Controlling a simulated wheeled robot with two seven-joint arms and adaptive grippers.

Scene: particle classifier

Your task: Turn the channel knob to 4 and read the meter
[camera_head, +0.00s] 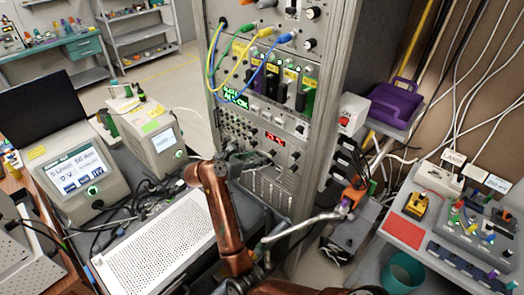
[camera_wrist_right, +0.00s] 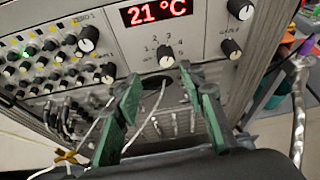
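The channel knob (camera_wrist_right: 166,56) is a small black knob with a light face on a grey panel, with small numbers around it in the right wrist view. I cannot tell for sure which number it points to. Just above it, the meter (camera_wrist_right: 158,11) shows "21 °C" in red; its red digits also show in the head view (camera_head: 273,138). My right gripper (camera_wrist_right: 160,78) is open and empty, its two green-padded fingers spread just below the knob, apart from it. In the head view the right gripper (camera_head: 246,162) is at the rack front. My left gripper is not in view.
Other knobs sit close by: a larger one (camera_wrist_right: 88,38) to the left and more (camera_wrist_right: 232,49) to the right. Cables hang below the panel. In the head view, colored cables (camera_head: 245,62) loop above on the rack, and a perforated white box (camera_head: 160,245) lies left of my arm.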

